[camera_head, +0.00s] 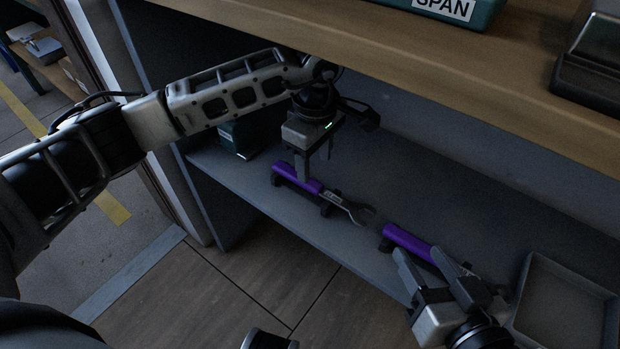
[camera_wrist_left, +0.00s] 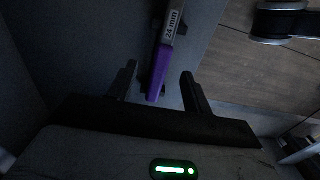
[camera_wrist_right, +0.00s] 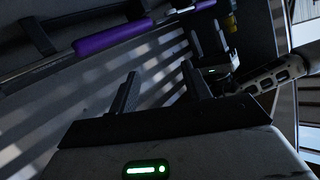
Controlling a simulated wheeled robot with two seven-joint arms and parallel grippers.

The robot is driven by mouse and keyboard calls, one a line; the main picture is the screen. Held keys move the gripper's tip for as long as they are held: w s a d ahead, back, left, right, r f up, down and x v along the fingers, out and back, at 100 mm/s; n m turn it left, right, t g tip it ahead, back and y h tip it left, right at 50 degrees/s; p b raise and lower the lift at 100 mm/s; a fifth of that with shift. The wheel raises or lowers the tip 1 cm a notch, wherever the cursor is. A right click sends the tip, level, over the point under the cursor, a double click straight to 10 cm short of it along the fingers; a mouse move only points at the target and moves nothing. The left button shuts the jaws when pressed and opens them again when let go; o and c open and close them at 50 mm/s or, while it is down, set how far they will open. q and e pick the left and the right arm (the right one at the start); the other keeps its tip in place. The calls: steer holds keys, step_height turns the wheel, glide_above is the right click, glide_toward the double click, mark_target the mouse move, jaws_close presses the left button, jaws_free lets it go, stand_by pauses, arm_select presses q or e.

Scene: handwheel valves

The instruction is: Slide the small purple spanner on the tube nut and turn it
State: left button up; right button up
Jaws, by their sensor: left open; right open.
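Two purple-handled spanners lie on the grey shelf. The left spanner (camera_head: 297,178) has a grey open-ended head pointing right. Its label reads 24 mm in the left wrist view (camera_wrist_left: 159,72). My left gripper (camera_head: 314,166) is open, pointing down over this spanner's handle, with the handle showing between its fingers. The right spanner (camera_head: 408,243) lies nearer the shelf's front edge; its handle shows in the right wrist view (camera_wrist_right: 105,40). My right gripper (camera_head: 420,255) is open and empty beside it, partly covering it. I cannot tell which spanner is smaller. No tube nut is in view.
A grey tray (camera_head: 531,262) stands at the right of the shelf. A teal box (camera_head: 240,138) sits at its left back. The wooden worktop (camera_head: 400,65) overhangs the shelf and bears a teal bin (camera_head: 480,14). Bare shelf lies behind the spanners.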

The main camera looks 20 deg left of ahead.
mark_target(313, 183)
arm_select(q)
steer(key=f, duration=0.1)
steer(key=f+b, duration=0.1)
steer(key=f, duration=0.3)
steer(key=shift+s+b, duration=0.25)
steer(key=shift+b, duration=0.05)
jaws_close()
arm_select(e)
steer(key=shift+w+a+r+m+y, duration=0.1)
steer(key=shift+a+r+m+y, duration=0.1)
steer(key=shift+a+m+y, duration=0.15)
arm_select(q)
steer(key=shift+r, duration=0.2)
arm_select(e)
steer(key=shift+d, duration=0.1)
